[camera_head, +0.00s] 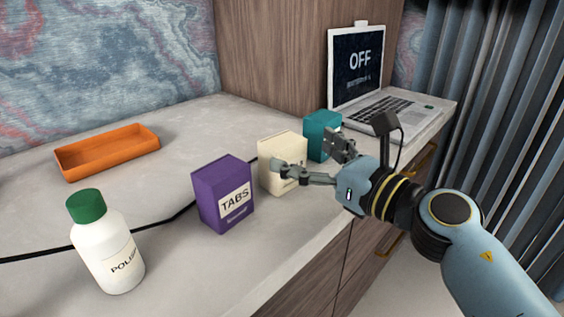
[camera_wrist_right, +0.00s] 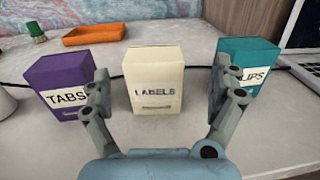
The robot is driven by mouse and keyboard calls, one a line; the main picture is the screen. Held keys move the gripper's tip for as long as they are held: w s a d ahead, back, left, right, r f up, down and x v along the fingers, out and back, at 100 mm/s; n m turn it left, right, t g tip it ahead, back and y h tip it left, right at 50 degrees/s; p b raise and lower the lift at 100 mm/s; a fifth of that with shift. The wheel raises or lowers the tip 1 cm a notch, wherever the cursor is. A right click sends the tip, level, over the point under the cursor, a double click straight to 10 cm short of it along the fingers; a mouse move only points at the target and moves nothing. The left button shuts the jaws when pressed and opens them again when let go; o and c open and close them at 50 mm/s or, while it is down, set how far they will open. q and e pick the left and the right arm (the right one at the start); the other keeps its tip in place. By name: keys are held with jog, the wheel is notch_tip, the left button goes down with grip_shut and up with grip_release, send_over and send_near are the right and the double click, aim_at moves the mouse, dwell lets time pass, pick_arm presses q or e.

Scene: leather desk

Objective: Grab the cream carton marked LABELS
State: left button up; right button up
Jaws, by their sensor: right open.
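The cream carton (camera_head: 281,150) stands upright on the desk between a purple carton and a teal carton. In the right wrist view the cream carton (camera_wrist_right: 154,80) faces me with LABELS printed on its front. My right gripper (camera_head: 308,158) is open in front of it, and one finger covers part of its front in the head view. In the wrist view the fingers of the right gripper (camera_wrist_right: 160,83) stand apart, one on each side of the carton, with gaps showing. My left gripper is not in view.
The purple TABS carton (camera_head: 222,190) and the teal carton (camera_head: 322,132) stand close on either side. A white bottle with green cap (camera_head: 108,250), an orange tray (camera_head: 75,173), a black cable (camera_head: 178,216) and an open laptop (camera_head: 400,115) are also on the desk.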

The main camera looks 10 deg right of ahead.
aim_at(293, 146)
jog(key=x, duration=0.5)
jog(key=shift+a+r, duration=0.25)
jog(key=shift+a, duration=0.15)
jog(key=shift+s, duration=0.1)
jog(key=shift+c, duration=0.2)
jog(key=c, duration=1.2)
